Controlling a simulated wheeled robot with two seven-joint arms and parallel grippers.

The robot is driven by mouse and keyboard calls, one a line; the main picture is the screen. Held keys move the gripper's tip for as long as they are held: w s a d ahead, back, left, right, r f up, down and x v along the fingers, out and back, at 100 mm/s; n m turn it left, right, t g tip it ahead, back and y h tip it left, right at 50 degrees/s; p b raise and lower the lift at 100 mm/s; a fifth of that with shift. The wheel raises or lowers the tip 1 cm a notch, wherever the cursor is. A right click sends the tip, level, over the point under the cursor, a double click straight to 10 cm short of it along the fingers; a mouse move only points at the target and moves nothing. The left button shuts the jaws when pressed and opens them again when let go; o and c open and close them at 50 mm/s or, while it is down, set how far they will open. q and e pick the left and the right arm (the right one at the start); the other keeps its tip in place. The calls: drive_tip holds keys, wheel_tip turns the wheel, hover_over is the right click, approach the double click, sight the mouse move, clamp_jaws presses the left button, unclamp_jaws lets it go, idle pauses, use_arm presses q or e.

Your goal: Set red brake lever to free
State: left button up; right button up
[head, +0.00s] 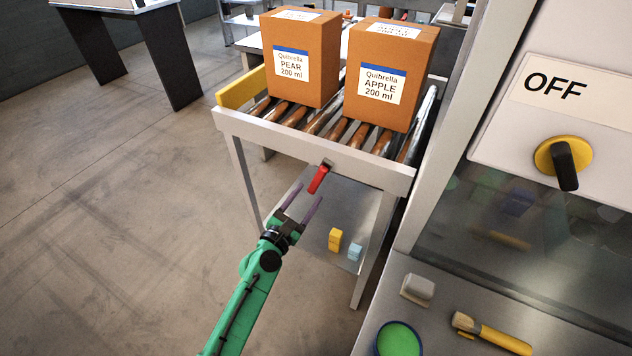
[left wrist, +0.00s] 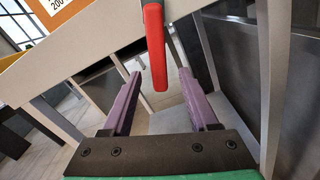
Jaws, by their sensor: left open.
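The red brake lever (head: 319,179) hangs from the front rail of the roller conveyor (head: 300,145), pointing down and slightly left in the head view. In the left wrist view the red lever (left wrist: 155,50) hangs down from the top, its lower end between the two fingers as seen from the wrist. My left gripper (head: 306,199) is open, its purple fingers just below and in front of the lever. In the left wrist view the fingers of my left gripper (left wrist: 160,85) stand apart with nothing held. Whether either finger touches the lever cannot be told. My right gripper is not in view.
Two orange boxes, pear (head: 301,58) and apple (head: 390,75), stand on the rollers. Yellow (head: 335,240) and light blue (head: 355,252) blocks lie on the lower shelf. A panel (head: 560,95) marked OFF with a knob stands at right.

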sight(313, 187)
use_arm(q)
drive_tip(key=x, duration=0.5)
drive_tip(key=shift+w+a+f, duration=0.1)
drive_tip(key=shift+w+a, duration=0.05)
drive_tip(key=shift+w+d, duration=0.15)
drive_tip(key=shift+d, duration=0.1)
drive_tip(key=shift+a, duration=0.1)
clamp_jaws()
idle(0.8)
